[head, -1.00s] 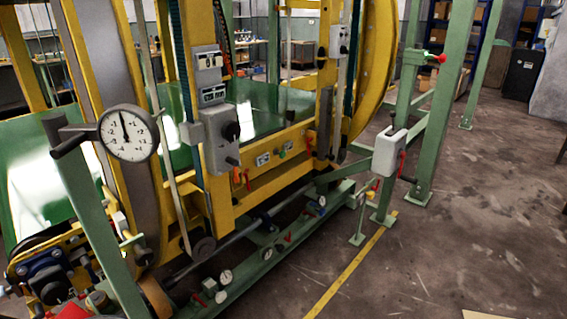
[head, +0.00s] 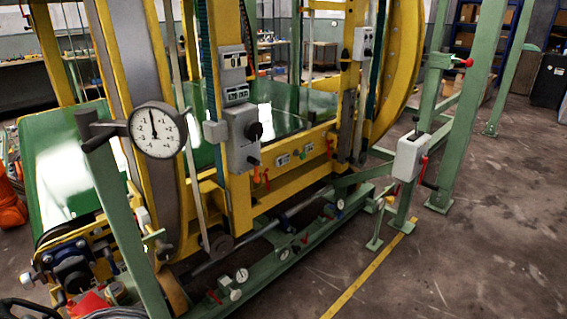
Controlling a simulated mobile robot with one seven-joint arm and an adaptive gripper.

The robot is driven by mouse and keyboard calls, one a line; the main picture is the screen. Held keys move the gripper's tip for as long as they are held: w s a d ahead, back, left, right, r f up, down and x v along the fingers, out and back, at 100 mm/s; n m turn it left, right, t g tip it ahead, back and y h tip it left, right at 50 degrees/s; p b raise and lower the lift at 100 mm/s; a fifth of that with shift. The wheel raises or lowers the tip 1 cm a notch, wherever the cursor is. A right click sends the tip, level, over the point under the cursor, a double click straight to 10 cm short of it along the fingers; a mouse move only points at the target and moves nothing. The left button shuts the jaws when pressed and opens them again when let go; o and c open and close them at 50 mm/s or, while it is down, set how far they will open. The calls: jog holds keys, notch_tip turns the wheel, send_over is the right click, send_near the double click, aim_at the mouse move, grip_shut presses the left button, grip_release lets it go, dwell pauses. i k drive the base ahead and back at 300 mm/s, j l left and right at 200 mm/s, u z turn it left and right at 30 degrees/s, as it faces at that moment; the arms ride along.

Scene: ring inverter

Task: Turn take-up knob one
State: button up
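The ring machine (head: 240,190) with its yellow frame fills the middle of the head view. I see no readable label that tells which part is take-up knob one. A black round knob (head: 254,131) sits on the grey control box of the yellow post. Small white round parts (head: 242,275) sit along the low green rail (head: 265,270), with red levers beside them. They are too small to tell whether they are knobs or dials. My gripper is not in view.
A large dial gauge (head: 157,130) on a green post stands at the near left. A grey box (head: 411,156) on a green stand is right of the machine. Open floor (head: 480,250) with a yellow line (head: 370,270) lies at the right.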

aim_at(27, 280)
jog(key=j+u, duration=0.65)
jog(key=j, duration=0.25)
jog(key=i+j+u, duration=0.1)
jog(key=j+u, duration=0.25)
jog(key=i+j+u, duration=0.1)
jog(key=j, duration=0.25)
jog(key=i+j+u, duration=0.1)
jog(key=j, duration=0.2)
jog(key=i+j, duration=0.15)
jog(key=j, duration=0.15)
jog(key=i+j+u, duration=0.15)
jog(key=j, duration=0.2)
